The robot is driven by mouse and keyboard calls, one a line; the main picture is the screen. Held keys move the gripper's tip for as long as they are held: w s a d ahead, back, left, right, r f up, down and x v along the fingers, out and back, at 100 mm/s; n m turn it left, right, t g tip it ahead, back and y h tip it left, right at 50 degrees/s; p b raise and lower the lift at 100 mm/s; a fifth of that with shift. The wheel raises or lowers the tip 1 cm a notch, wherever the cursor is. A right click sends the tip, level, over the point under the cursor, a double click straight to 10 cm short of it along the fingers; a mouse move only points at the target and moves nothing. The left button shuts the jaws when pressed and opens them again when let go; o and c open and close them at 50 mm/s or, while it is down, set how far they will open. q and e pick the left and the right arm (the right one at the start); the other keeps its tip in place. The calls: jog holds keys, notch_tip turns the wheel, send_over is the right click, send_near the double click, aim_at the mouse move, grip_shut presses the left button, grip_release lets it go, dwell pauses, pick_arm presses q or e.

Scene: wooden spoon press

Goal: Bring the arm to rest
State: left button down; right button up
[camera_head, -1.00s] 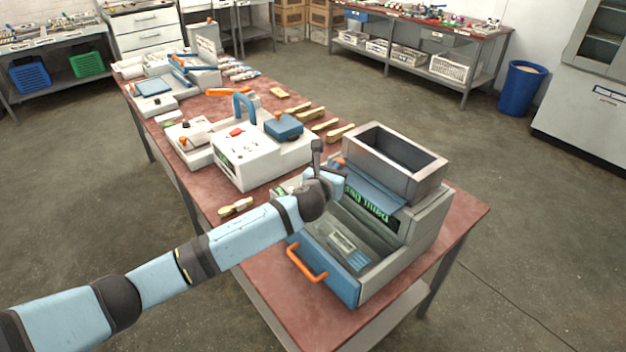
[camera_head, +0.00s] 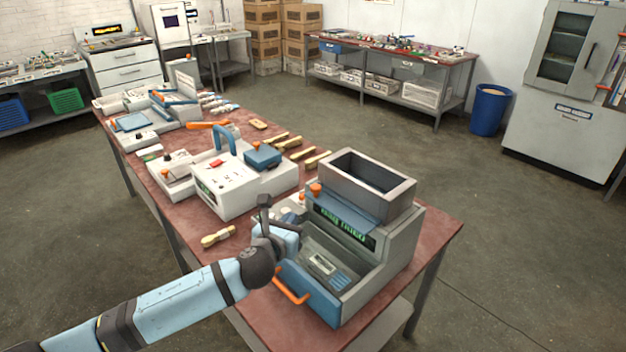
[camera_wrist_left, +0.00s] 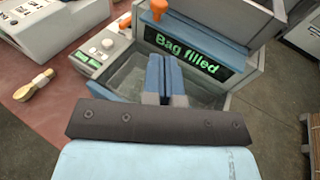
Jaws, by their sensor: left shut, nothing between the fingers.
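My left arm comes in from the lower left in the head view. Its gripper (camera_head: 290,232) is beside the left part of the grey machine (camera_head: 400,240), above its open front tray. In the left wrist view the two blue fingers (camera_wrist_left: 164,78) are together with nothing between them, over the tray (camera_wrist_left: 120,78). The machine's green display (camera_wrist_left: 186,52) reads "Bag filled". An orange knob (camera_wrist_left: 154,10) sits above the display. My right gripper is not in view.
A white machine with a blue handle (camera_head: 235,190) stands behind on the red table (camera_head: 440,226). A blue bin (camera_head: 489,112) stands on the floor beyond.

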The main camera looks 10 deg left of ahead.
pick_arm(q)
jog(key=s+d+f+n+g+h+p, duration=0.15)
jog(key=s+f+n+g, duration=0.25)
jog(key=s+f+n, duration=1)
jog(key=s+a+f+n+p, duration=0.1)
jog(key=s+a+f+n, duration=0.1)
jog(key=s+n, duration=0.7)
jog(key=s+a+f+n+g+y+p, duration=0.1)
jog(key=s+a+f+n, duration=0.2)
jog(key=s+n, duration=0.6)
jog(key=a+n, duration=0.1)
jog(key=n, duration=0.2)
jog(key=shift+s+a+f, duration=0.15)
jog(key=shift+s+f, duration=0.2)
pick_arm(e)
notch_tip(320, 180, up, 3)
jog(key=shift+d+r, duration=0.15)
pick_arm(q)
jog(key=shift+y, duration=0.25)
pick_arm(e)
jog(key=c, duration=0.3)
pick_arm(q)
jog(key=shift+a, duration=0.1)
